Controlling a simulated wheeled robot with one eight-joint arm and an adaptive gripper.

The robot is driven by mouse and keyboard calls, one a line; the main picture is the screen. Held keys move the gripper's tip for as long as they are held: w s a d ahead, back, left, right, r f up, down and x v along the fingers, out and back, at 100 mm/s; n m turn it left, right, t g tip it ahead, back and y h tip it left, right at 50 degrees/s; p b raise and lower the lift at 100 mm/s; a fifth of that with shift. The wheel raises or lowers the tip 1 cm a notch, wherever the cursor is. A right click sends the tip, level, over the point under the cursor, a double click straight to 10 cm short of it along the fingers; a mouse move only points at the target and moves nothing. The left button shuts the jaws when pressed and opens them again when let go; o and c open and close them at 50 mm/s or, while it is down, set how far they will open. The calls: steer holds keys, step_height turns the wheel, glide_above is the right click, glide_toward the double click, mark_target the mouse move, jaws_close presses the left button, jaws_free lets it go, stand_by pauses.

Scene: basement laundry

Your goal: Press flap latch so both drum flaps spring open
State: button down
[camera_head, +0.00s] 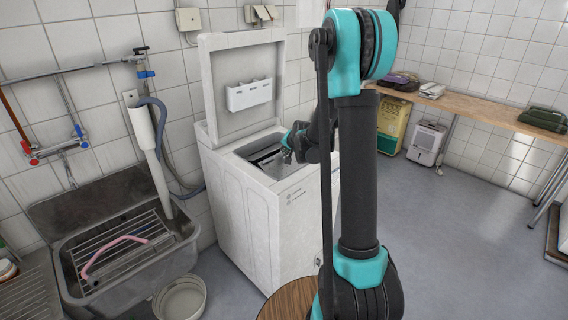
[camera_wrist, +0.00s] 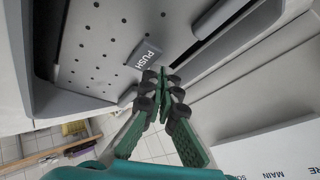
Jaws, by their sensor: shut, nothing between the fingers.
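The white top-loading washing machine (camera_head: 262,200) stands against the tiled wall with its lid (camera_head: 240,85) raised. In the wrist view the perforated metal drum flap (camera_wrist: 105,40) shows, with a grey latch marked PUSH (camera_wrist: 143,60) at its edge. The drum flaps look closed. My gripper (camera_wrist: 163,75) is shut and empty, its green fingers together. Its tips are right by the PUSH latch; whether they touch it I cannot tell. In the head view my gripper (camera_head: 289,143) is at the machine's top opening, partly hidden by my arm.
A sink (camera_head: 110,285) with a wire rack and pink hose stands to the left. A round basin (camera_head: 180,299) is on the floor before it. A wooden bench (camera_head: 475,106) runs along the right wall, with a dehumidifier (camera_head: 426,143) below. The floor at right is mostly clear.

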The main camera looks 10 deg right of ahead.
steer(key=shift+r, duration=1.3)
steer(key=shift+s, duration=0.15)
steer(key=s+n, duration=0.1)
steer(key=s, duration=0.5)
steer(key=s+n+g, duration=0.1)
steer(key=s, duration=0.5)
steer(key=s+d+n+g, duration=0.1)
steer(key=s, duration=0.4)
steer(key=shift+s+d+r+h, duration=0.1)
steer(key=shift+s+r+h, duration=0.05)
steer(key=shift+s+h, duration=0.2)
steer(key=s+d+f+n+g, duration=0.1)
steer(key=s+f+n, duration=0.1)
steer(key=s, duration=0.9)
steer(key=s+d+f+n+g+h, duration=0.1)
steer(key=s+f, duration=0.3)
steer(key=s, duration=0.8)
steer(key=shift+d+n+g, duration=0.35)
steer(key=shift+n+g, duration=0.05)
steer(key=shift+g, duration=0.1)
steer(key=shift+w+r, duration=0.1)
